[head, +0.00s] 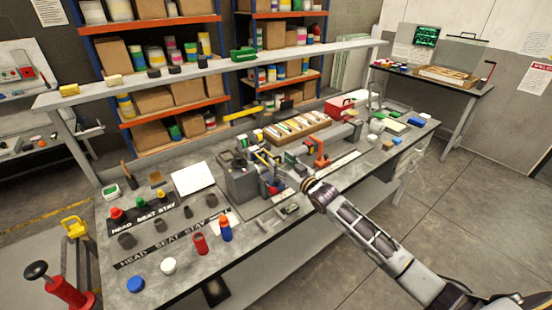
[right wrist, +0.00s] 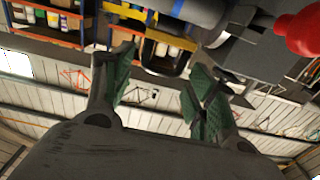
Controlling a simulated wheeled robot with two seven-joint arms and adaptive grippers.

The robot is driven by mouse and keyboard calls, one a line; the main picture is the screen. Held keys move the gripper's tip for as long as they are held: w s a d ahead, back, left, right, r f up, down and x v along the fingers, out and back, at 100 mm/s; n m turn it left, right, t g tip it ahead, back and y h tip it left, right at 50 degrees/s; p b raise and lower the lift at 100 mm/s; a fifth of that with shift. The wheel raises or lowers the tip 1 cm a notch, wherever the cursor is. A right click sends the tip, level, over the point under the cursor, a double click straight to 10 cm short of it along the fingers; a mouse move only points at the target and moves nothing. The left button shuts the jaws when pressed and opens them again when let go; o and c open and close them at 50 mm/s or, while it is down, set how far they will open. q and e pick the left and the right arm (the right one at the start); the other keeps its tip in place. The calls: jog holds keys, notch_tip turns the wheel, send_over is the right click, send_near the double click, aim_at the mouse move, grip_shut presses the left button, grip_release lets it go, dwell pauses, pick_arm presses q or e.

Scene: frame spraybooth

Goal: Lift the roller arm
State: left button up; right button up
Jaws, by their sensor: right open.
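A grey bench machine (head: 243,183) stands mid-bench, with a yellow bar and small dark parts at its right side. I cannot clearly pick out which part is the roller arm; a dark loop-shaped part with a yellow piece (right wrist: 165,50) beside it shows in the right wrist view and may be it. My right gripper (head: 291,172) is at the machine's right side, partly merged with the parts behind it. In the right wrist view my right gripper (right wrist: 162,80) has its green-padded fingers apart, with the dark loop beyond the gap and nothing visibly held. My left gripper is not in view.
A red knob (right wrist: 300,32) is close at the right of the wrist view. An orange clamp (head: 318,152) and a wooden tray (head: 298,126) stand behind my right gripper. Red and blue bottles (head: 225,229) stand in front of the machine. A shelf (head: 210,68) spans above the bench.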

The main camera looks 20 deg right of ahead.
aim_at(277, 158)
jog(key=shift+x, duration=1.7)
jog(key=c, duration=1.2)
jog(key=shift+o, duration=0.2)
jog(key=shift+w+r, duration=0.1)
jog(key=shift+r, duration=0.05)
jog(key=shift+r, duration=0.2)
